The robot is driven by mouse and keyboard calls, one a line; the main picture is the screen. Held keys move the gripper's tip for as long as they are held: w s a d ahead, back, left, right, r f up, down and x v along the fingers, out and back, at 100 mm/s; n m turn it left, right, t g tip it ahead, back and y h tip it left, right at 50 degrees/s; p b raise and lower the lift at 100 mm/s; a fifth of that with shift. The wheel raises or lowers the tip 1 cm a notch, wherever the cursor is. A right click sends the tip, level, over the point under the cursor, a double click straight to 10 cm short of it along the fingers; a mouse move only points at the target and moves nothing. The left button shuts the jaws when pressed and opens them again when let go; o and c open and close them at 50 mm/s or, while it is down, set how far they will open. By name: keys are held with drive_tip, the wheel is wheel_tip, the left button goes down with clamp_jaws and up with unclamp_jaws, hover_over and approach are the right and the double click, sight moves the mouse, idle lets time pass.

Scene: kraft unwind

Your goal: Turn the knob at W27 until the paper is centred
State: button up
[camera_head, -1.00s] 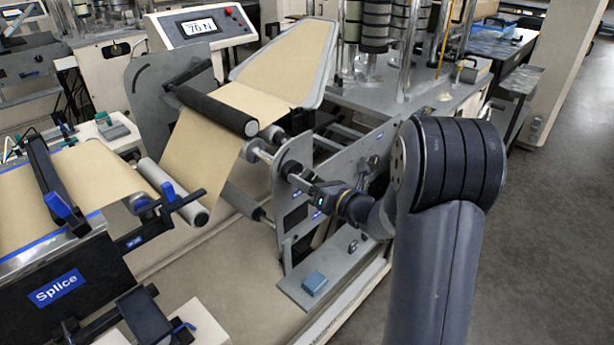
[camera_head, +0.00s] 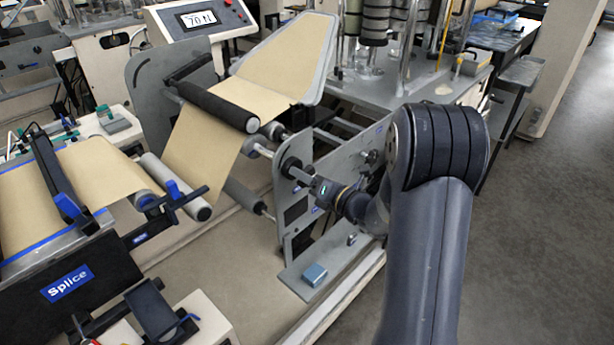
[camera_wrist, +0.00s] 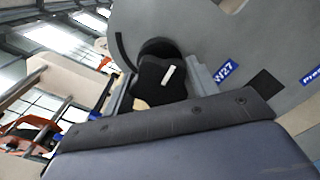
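The black knob (camera_head: 291,167) sits on the near grey side plate of the unwind stand. In the wrist view the knob (camera_wrist: 158,84) has lobes and a white mark, and stands beside the blue W27 label (camera_wrist: 225,72). My gripper (camera_head: 318,187) is just right of the knob in the head view, pointing at it. In the wrist view a dark padded part of my gripper fills the bottom, below the knob. The tan paper (camera_head: 203,145) runs over a dark roller (camera_head: 212,106) and down leftward.
The splice table (camera_head: 65,262) with blue clamps is at left. A display panel (camera_head: 200,18) with a red button stands behind; its blurred reading looks like 70 N. Grey floor (camera_head: 545,240) is open at right.

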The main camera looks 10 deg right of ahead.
drive_tip(key=o, duration=0.4)
drive_tip(key=shift+c, duration=0.2)
drive_tip(key=v, duration=0.7)
drive_tip(key=x, duration=0.7)
drive_tip(key=shift+w+a, duration=0.1)
drive_tip(key=shift+a, duration=0.05)
drive_tip(key=shift+f+n+b, duration=0.2)
drive_tip(key=shift+n+b, duration=0.2)
drive_tip(key=shift+b, duration=0.05)
drive_tip(key=shift+r+n, duration=0.15)
drive_tip(key=shift+n, duration=0.15)
